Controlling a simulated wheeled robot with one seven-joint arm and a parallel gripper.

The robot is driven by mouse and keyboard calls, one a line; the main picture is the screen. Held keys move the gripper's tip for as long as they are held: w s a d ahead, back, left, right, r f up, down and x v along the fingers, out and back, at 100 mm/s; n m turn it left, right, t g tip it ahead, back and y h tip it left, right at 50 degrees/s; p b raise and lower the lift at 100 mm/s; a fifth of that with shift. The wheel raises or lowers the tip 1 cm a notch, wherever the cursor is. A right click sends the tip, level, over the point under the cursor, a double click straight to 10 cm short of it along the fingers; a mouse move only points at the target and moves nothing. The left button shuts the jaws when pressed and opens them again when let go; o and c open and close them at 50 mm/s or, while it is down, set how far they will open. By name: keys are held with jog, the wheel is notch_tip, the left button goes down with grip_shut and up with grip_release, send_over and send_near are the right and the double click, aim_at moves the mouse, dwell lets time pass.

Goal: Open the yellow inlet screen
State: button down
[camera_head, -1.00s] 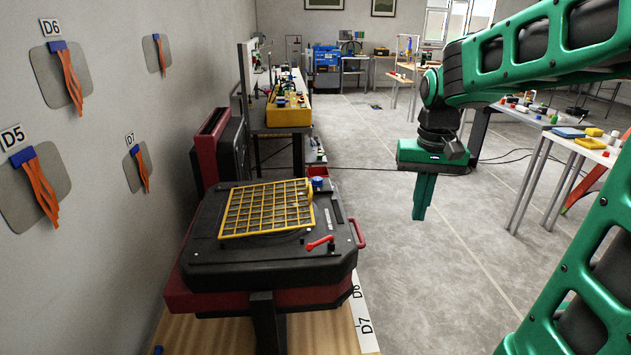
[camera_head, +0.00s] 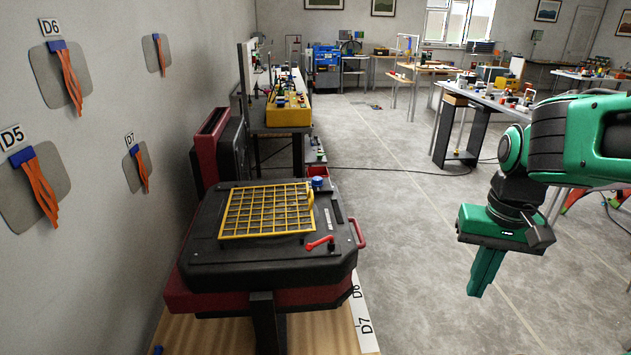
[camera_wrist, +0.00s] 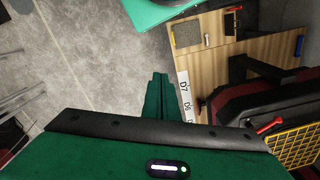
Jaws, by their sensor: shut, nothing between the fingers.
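The yellow inlet screen (camera_head: 267,209) is a yellow grid lying flat on top of a black and red machine (camera_head: 215,262). A red lever (camera_head: 320,243) and a blue knob (camera_head: 318,182) sit on the machine's top beside it. My green gripper (camera_head: 478,291) is to the right of the machine, over open floor, pointing down and apart from everything. Its fingers are together and empty. In the wrist view the fingers (camera_wrist: 161,77) are also together. A corner of the screen (camera_wrist: 297,147) and the red lever (camera_wrist: 269,125) show at the lower right there.
A red handle (camera_head: 358,233) projects from the machine's right side. The machine stands on a wooden board (camera_head: 205,334) near the left wall, which carries orange strips (camera_head: 66,76). A bench (camera_head: 287,130) stands behind. Floor between machine and gripper is clear.

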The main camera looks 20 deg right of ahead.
jog(key=w+a+r+m+t+y, duration=0.1)
jog(key=w+a+m+y, duration=0.2)
jog(key=w, duration=1.1)
jog(key=w+a+r+m+y, duration=0.1)
jog(key=w+a+m+y, duration=0.35)
jog(key=w, duration=1.05)
jog(key=w+r+m+t+y, duration=0.1)
jog(key=w+m, duration=0.5)
jog(key=w, duration=0.8)
jog(key=x, duration=0.9)
jog(key=shift+w+a, duration=0.1)
jog(key=shift+a, duration=0.15)
jog(key=shift+w+a+r, duration=0.1)
jog(key=shift+a+r, duration=0.35)
jog(key=shift+r, duration=0.4)
jog(key=shift+w+a+r, duration=0.1)
jog(key=shift+a+r, duration=0.35)
jog(key=shift+r, duration=0.35)
jog(key=shift+r, duration=0.2)
jog(key=shift+r, duration=0.1)
